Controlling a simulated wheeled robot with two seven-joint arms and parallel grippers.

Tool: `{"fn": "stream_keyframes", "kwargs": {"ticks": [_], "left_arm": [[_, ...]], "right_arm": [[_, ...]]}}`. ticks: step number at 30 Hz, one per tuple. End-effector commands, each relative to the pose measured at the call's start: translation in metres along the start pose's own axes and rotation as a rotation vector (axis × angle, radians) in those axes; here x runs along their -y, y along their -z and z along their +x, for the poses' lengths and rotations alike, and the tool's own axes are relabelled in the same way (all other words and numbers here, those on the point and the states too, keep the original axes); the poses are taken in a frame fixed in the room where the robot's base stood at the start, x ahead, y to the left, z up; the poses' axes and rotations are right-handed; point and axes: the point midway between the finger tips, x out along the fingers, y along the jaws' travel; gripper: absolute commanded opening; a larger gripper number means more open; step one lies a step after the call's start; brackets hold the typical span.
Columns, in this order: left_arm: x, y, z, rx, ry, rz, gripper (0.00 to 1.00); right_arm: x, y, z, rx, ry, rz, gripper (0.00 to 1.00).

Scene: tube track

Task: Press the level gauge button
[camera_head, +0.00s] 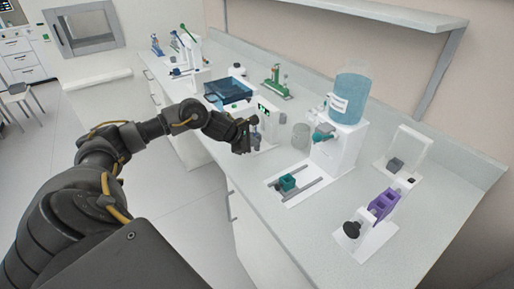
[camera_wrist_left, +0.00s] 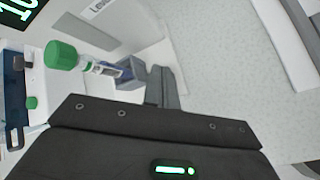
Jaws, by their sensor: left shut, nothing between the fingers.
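The level gauge (camera_head: 269,118) is a white unit with green lit digits, on the bench just beyond my left gripper in the head view. In the left wrist view its green display (camera_wrist_left: 14,14) is cut off at the top left, near a partly readable label (camera_wrist_left: 101,7). A green-capped tube (camera_wrist_left: 62,55) lies close by, pointing toward a blue-grey block. I cannot make out which part is the gauge button. My left gripper (camera_head: 243,140) is shut and empty, in front of the gauge; its dark fingers (camera_wrist_left: 165,88) show in the wrist view. My right gripper is not in view.
A blue tray (camera_head: 228,90) stands behind my gripper to the left. The bench's front right is clear.

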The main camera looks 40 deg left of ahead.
Motion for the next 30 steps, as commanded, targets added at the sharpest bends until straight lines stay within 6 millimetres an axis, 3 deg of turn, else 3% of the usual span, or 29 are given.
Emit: {"fn": "stream_keyframes", "kwargs": {"ticks": [20, 30], "left_arm": [[-0.009, -0.008, -0.012, 0.0, 0.0, 0.0, 0.0], [-0.024, -0.023, -0.032, 0.0, -0.001, 0.001, 0.0]], "right_arm": [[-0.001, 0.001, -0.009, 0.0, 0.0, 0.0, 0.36], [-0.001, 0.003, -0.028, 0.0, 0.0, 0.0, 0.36]]}}
